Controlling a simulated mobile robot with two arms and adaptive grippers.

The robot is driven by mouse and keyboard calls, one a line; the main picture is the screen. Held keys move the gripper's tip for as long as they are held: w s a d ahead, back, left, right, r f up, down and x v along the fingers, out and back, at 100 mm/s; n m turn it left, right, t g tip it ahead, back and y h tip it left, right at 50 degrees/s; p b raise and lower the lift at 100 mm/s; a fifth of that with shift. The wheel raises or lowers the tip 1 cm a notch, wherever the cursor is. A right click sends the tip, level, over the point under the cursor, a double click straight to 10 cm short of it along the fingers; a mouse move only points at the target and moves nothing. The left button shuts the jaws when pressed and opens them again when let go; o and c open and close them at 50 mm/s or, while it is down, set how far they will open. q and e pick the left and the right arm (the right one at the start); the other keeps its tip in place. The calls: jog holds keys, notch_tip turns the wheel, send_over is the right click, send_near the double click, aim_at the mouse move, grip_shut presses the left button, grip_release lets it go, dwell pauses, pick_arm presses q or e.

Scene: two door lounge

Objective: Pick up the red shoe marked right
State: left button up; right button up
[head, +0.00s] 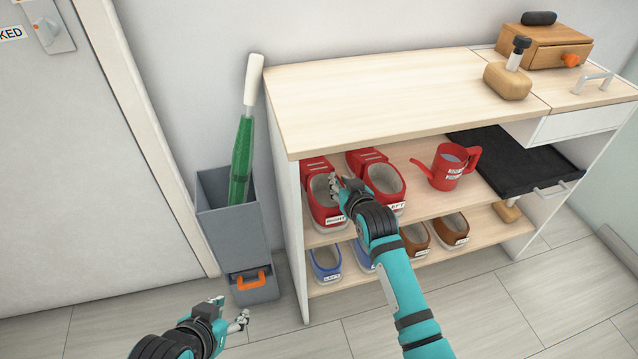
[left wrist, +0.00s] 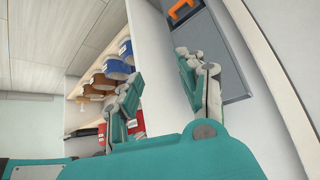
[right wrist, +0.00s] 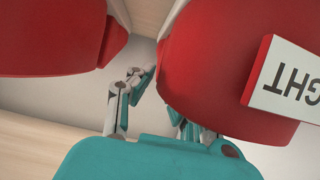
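The red shoe marked right (head: 318,208) stands on the upper shelf of the cabinet, its white label facing forward. In the right wrist view this shoe (right wrist: 215,60) fills the right side, with part of its label showing. The other red shoe (head: 374,170) is beside it to the right. My right gripper (head: 343,186) is at the side of the right-marked shoe facing the other shoe. Its fingers (right wrist: 158,100) are apart; one lies in the gap between the shoes, the other is partly hidden by the shoe. My left gripper (head: 231,308) is open and empty, low in front.
A red mug-like can (head: 447,170) and a black tray (head: 505,165) are further right on the cabinet. Blue shoes (head: 326,262) and brown shoes (head: 451,229) stand on the lower shelf. A grey bin (head: 232,235) with a green umbrella (head: 242,160) stands left. The cabinet top (head: 370,95) overhangs the shelf.

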grip_shut()
jog(key=shift+r, duration=0.1)
